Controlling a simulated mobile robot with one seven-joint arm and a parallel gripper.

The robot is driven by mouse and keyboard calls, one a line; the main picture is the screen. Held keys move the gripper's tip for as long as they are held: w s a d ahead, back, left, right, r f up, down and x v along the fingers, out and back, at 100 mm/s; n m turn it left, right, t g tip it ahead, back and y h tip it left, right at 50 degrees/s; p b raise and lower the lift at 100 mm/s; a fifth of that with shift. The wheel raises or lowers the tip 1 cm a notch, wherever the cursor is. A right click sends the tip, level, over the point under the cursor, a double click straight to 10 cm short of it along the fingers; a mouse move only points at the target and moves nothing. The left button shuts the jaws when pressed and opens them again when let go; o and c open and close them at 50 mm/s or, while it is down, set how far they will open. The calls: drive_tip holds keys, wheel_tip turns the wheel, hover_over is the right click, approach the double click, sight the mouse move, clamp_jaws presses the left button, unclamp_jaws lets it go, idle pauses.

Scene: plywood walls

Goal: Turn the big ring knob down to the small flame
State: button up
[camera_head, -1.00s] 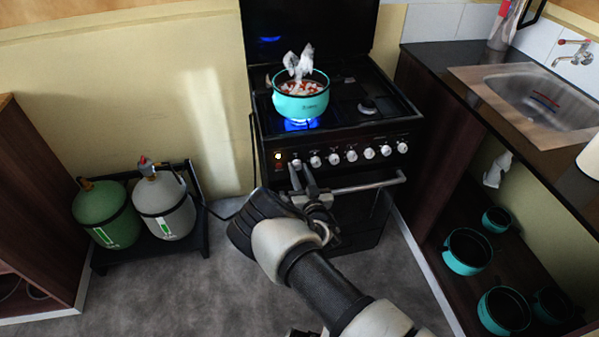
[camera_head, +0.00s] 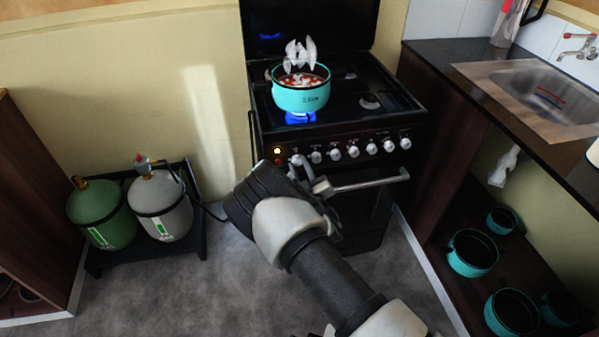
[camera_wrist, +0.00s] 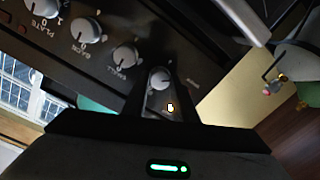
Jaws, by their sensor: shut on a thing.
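The stove's front panel carries a row of pale knobs. My gripper (camera_head: 299,167) is at the left end of this row, shut on the leftmost knob (camera_wrist: 160,77). In the wrist view that knob sits between the dark fingers, and its exact pointer angle is too small to read. In the head view my gripper partly hides it. A turquoise pot (camera_head: 301,96) with red and white contents stands on the front left burner, with white steam above it. A blue flame (camera_head: 300,118) burns under the pot.
An oven door handle (camera_head: 370,182) runs just below the knobs, close to my gripper. A lit indicator (camera_head: 277,150) is left of the knobs. Green (camera_head: 102,214) and grey (camera_head: 162,206) gas bottles stand at left. A sink counter (camera_head: 430,58) is at right. Grey floor lies clear in front.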

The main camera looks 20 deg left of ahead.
drive_tip(key=n+b, duration=0.3)
drive_tip(key=n, duration=0.2)
drive_tip(key=shift+f+b, duration=0.15)
drive_tip(key=shift+b, duration=0.2)
drive_tip(key=shift+s+n+b, duration=0.1)
drive_tip(key=shift+n+b, duration=1.25)
drive_tip(key=shift+n, duration=1.05)
drive_tip(key=o, duration=1)
drive_tip(key=shift+o, duration=0.2)
drive_tip(key=p+v, duration=0.2)
drive_tip(key=v, duration=1.5)
drive_tip(key=shift+s+r, duration=0.25)
drive_tip(key=shift+r, duration=0.05)
drive_tip(key=shift+a, duration=0.1)
